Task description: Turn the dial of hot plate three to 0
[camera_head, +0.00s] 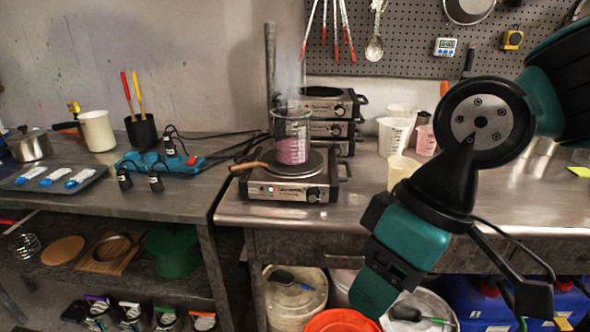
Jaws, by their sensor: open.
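A silver hot plate (285,188) with a dark round top stands on the metal bench in the middle. Its black dial (314,195) is on the right of the front panel, beside a small lit spot. The dial's setting is too small to read. A glass beaker (290,125) with purple liquid stands on this plate, with vapour above it. No number shows on the plate, so I cannot tell whether it is hot plate three. My gripper (450,285) is open at the lower right, in front of the bench and apart from the dial.
More hot plates (333,129) are stacked close behind. A wooden-handled tool (250,166) lies by the plate's left side. Plastic beakers (394,136) stand to the right. Lidded buckets (295,300) stand under the bench. Bench space between the plate and the pale cup (401,170) is clear.

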